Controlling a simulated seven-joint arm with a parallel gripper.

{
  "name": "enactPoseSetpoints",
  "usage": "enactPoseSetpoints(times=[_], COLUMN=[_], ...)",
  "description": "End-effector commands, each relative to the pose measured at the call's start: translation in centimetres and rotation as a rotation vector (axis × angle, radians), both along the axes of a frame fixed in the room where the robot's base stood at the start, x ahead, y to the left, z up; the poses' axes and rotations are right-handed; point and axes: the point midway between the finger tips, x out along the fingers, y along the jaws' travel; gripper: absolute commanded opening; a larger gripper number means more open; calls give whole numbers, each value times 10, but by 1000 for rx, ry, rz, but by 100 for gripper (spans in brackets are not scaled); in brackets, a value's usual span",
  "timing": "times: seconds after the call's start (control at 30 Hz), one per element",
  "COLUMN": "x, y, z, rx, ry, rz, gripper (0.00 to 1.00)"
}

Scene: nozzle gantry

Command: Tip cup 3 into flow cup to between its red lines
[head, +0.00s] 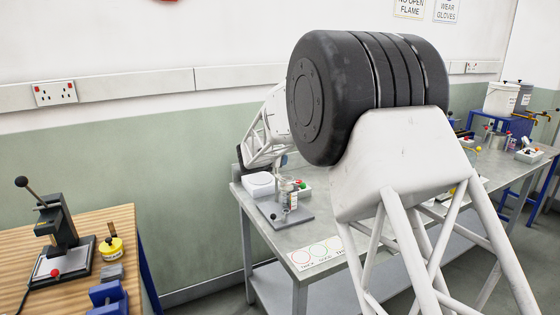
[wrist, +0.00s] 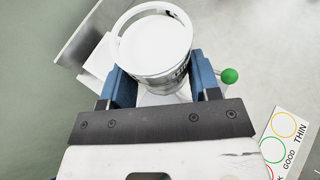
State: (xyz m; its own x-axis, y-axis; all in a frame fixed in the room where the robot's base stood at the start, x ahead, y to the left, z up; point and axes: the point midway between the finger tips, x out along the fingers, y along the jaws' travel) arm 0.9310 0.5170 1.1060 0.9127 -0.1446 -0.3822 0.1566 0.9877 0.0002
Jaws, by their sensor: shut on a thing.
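My gripper (wrist: 161,78) is shut on a round cup (wrist: 155,46) with a pale, whitish top and dark marks on its side. The blue fingers press on both sides of the cup. No number is readable on it. In the head view, a small stand with a grey base plate (head: 286,218) is on the metal bench below my arm, with small containers on or by it. I cannot tell the flow cup or its red lines there. A green knob (wrist: 229,75) shows just right of the cup in the wrist view.
A card with coloured rings (wrist: 283,138) reads GOOD and THIN. It lies at the front edge of the metal bench (head: 262,203). A white box (head: 259,184) stands left of the stand. A wooden bench (head: 112,222) at left holds a press (head: 60,240) and a yellow pot (head: 111,247).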

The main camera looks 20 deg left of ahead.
Motion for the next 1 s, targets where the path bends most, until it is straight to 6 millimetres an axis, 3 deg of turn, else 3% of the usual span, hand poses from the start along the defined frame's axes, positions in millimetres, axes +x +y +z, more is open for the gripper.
enactPoseSetpoints(times=[0.37,0.93,1.0], x=[0,0,1], y=[0,0,1], z=[-2,-32,-28], rx=[0,-1,44], ry=[0,0,-9], rz=[0,0,0], gripper=[34,34,34])
